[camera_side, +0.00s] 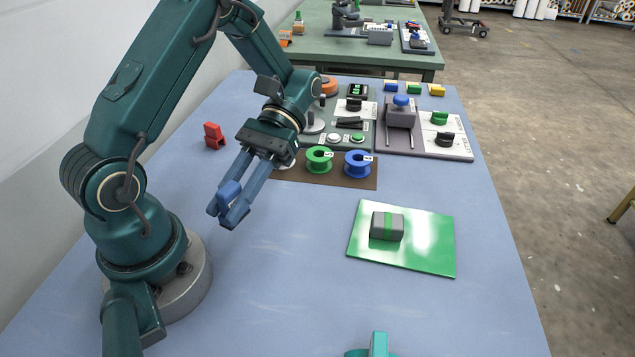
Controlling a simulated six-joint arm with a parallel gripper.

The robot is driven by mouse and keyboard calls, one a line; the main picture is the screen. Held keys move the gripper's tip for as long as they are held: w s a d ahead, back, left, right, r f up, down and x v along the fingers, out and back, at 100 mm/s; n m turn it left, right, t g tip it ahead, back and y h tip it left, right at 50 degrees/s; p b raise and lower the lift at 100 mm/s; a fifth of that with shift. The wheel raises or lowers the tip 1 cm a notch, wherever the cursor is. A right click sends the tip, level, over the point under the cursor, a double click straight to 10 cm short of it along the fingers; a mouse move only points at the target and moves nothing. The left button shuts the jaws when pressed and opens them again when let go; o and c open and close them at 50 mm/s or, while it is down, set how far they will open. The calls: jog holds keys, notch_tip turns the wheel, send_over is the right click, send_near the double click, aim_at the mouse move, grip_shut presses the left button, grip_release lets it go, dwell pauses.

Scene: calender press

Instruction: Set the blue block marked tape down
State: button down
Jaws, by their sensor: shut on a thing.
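My gripper (226,212) hangs over the left part of the blue table (300,290), its fingers angled down to the left. It is shut on a small blue block (229,192), which sits between the fingertips. The block seems to be above the table top, but the exact height is hard to tell. No mark can be read on it at this size, and the fingers hide part of it.
A green mat (425,255) with a grey, green-banded block (387,226) lies to the right. Behind are a green spool (319,154), a blue spool (352,167) and a control panel (342,134). A red item (214,137) stands at left.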

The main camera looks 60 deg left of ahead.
jog(key=s+a+m+t+y, duration=0.1)
jog(key=s+a+m+y, duration=0.3)
jog(key=a+m+y, duration=0.9)
jog(key=w+a+r+m+t+y, duration=0.2)
jog(key=w+a+m+t+y, duration=0.2)
jog(key=m+t+y, duration=0.3)
jog(key=m+t+h, duration=0.2)
jog(key=m+t, duration=0.6)
jog(key=t, duration=0.1)
send_over(297, 191)
notch_tip(297, 191, down, 7)
jog(key=shift+r, duration=0.2)
jog(key=shift+f, duration=1.95)
jog(key=c, duration=0.7)
grip_release()
jog(key=shift+f, duration=0.15)
